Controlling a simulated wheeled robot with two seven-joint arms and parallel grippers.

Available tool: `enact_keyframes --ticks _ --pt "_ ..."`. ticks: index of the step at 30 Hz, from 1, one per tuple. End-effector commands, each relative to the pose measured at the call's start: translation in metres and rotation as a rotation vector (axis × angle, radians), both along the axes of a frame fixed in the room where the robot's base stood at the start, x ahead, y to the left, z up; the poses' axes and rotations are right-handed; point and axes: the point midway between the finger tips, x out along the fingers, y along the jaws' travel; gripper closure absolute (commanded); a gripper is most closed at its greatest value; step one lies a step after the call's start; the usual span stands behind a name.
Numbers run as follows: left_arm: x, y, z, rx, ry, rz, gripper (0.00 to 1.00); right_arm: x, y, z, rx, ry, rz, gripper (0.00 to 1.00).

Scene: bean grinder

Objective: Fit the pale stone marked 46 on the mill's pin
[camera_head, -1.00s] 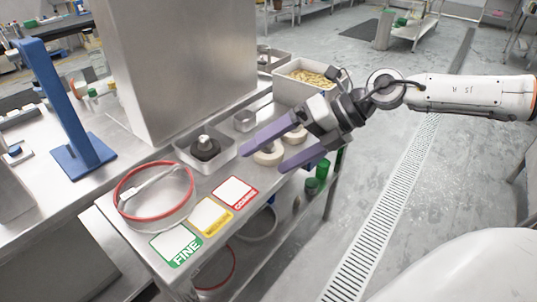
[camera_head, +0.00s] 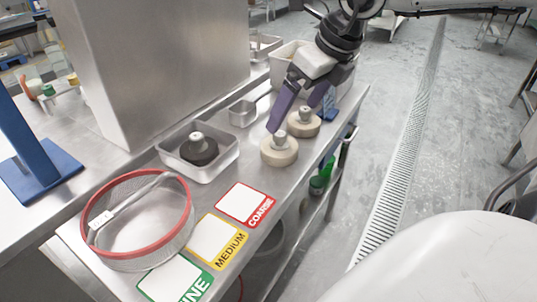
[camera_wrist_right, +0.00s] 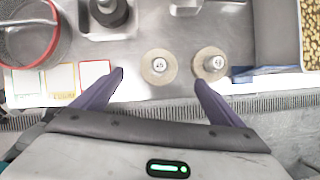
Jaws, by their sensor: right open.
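Two pale round stones with grey knobs stand upright on the steel bench. The nearer stone (camera_head: 279,150) also shows in the wrist view (camera_wrist_right: 159,67), left of the farther stone (camera_wrist_right: 211,65). Both knobs carry small numbers, too small to read surely. The farther stone also shows in the head view (camera_head: 304,123). My right gripper (camera_head: 293,117) is open and empty, pointing down above the stones. In the wrist view, its fingers (camera_wrist_right: 160,76) reach toward the stones from below. I cannot make out the mill's pin. My left gripper is not in view.
A dark stone (camera_head: 198,151) sits in a metal tray (camera_head: 222,165). A red-rimmed sieve (camera_head: 187,190) and coarse, medium and fine cards (camera_head: 243,203) lie nearer. A small metal cup (camera_head: 242,114) and a bean-filled bin (camera_wrist_right: 314,35) stand nearby. A steel housing (camera_head: 150,70) rises behind.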

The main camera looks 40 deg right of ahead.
Motion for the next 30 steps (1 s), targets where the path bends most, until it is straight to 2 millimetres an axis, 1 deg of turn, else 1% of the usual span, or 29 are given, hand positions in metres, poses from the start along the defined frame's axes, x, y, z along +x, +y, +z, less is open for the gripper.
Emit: enact_keyframes --ticks 1,5,9,12,17,20,24,27,30 --pt "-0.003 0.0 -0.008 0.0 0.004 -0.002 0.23 0.0 0.0 -0.009 -0.001 0.0 0.0 0.08" --pt "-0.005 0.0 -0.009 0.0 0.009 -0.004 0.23 0.005 0.0 -0.022 -0.002 0.003 0.001 0.08" --pt "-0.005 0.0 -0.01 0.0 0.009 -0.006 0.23 0.013 0.001 -0.041 0.0 0.005 0.0 0.08" --pt "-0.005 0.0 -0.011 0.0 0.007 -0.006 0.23 0.018 0.001 -0.05 0.0 0.003 0.0 0.08" --pt "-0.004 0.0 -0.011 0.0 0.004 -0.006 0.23 0.022 0.002 -0.057 0.0 0.001 0.0 0.08" --pt "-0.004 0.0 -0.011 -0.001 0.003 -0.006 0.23 0.025 0.003 -0.068 0.0 0.003 0.0 0.08" --pt "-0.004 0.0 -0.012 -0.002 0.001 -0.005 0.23 0.031 0.004 -0.088 0.0 0.004 0.001 0.08" --pt "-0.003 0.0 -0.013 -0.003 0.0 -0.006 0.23 0.036 0.004 -0.097 0.001 0.003 -0.001 0.08" --pt "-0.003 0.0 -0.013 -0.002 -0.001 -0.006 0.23 0.039 0.005 -0.102 0.001 0.001 0.0 0.08"
